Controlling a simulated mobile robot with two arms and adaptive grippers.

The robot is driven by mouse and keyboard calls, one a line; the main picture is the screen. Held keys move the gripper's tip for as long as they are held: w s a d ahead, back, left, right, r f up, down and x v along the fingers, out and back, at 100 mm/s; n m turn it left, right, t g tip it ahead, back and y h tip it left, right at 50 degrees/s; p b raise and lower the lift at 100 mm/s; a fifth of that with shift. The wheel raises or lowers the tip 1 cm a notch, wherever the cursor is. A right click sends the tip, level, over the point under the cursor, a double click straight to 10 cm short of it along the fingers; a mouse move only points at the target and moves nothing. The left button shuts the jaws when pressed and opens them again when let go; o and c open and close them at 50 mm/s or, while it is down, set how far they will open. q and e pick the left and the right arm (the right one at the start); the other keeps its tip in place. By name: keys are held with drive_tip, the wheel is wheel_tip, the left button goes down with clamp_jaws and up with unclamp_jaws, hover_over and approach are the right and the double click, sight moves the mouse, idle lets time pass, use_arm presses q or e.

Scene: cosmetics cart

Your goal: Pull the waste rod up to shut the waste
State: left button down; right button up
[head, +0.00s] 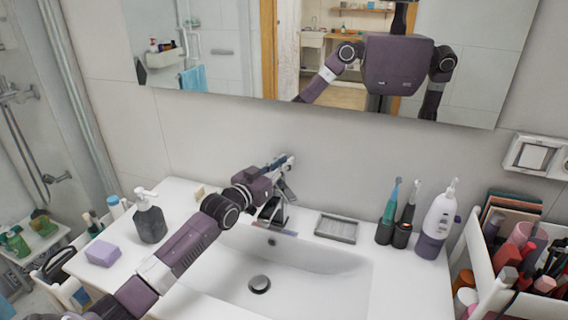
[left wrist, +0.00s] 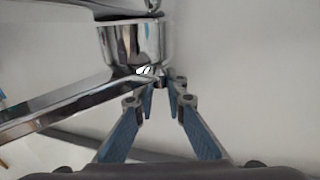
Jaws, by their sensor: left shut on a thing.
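The chrome tap (head: 272,212) stands at the back of the white washbasin (head: 335,262). My left gripper (head: 287,162) reaches in from the left, behind and above the tap. In the left wrist view the tap's body and spout (left wrist: 60,105) fill the upper left. My left gripper's blue-padded fingers (left wrist: 162,88) converge just beside the tap body, shut on the small waste rod (left wrist: 160,81), whose end barely shows between the tips. The rod is hidden in the head view. The round waste plug (head: 259,284) sits in the basin's drain; its exact height is hard to tell.
A grey soap dispenser (head: 149,216) and purple soap bar (head: 103,252) stand left of the basin. A soap dish (head: 336,228), toothbrushes (head: 388,213) and a white bottle (head: 437,222) stand right. A mirror (head: 340,60) hangs above. A cosmetics cart (head: 487,255) is at far right.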

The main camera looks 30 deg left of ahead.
use_arm(q)
drive_tip(key=shift+r, duration=0.1)
wheel_tip(320, 180, up, 2)
drive_tip(key=shift+p, duration=0.95)
drive_tip(key=c, duration=1.9)
unclamp_jaws()
drive_tip(key=shift+s+f, duration=0.2)
drive_tip(key=shift+s, duration=0.4)
drive_tip(key=s, duration=1.1)
drive_tip(key=shift+a+r, duration=0.15)
drive_tip(key=shift+a, duration=0.05)
